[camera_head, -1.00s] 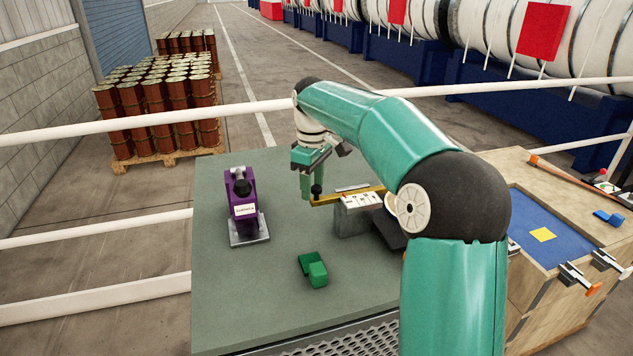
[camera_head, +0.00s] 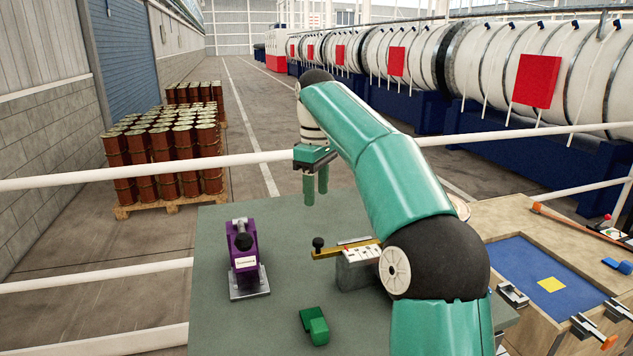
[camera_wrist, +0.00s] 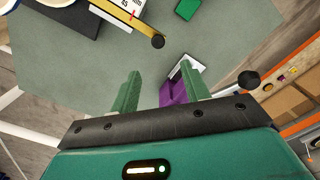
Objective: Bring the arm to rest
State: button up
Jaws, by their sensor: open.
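My gripper (camera_head: 316,186) is open and empty, with its green fingers pointing down above the far part of the grey-green table (camera_head: 220,320). In the wrist view the two fingers (camera_wrist: 160,92) stand apart with nothing held between them. A purple device with a black knob (camera_head: 243,250) stands on a metal plate on the table, left of the gripper; it shows partly behind a finger in the wrist view (camera_wrist: 173,92). A grey block with a white labelled top (camera_head: 357,268) and a yellow bar (camera_head: 328,252) with a black knob sits below and right of the gripper.
A green block (camera_head: 315,326) lies near the table's front. A wooden bench with a blue panel (camera_head: 520,265) and clamps stands at the right. White rails (camera_head: 120,176) cross behind the table. Barrels on a pallet (camera_head: 165,160) stand beyond.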

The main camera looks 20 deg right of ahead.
jog(key=shift+r, duration=0.8)
jog(key=s+a+m+t+h, duration=0.1)
jog(key=s+a+m, duration=0.15)
jog(key=s, duration=0.35)
jog(key=s+a+m+t, duration=0.1)
jog(key=s+a, duration=0.2)
jog(key=s, duration=0.4)
jog(key=s+f+m+t+y, duration=0.1)
jog(key=s+f+m+t, duration=0.2)
jog(key=s+f, duration=1.2)
jog(key=s+m, duration=0.2)
jog(key=s, duration=0.2)
jog(key=shift+d+f+t, duration=0.2)
jog(key=shift+d+t, duration=0.1)
jog(key=shift+d, duration=0.1)
jog(key=shift+m, duration=0.25)
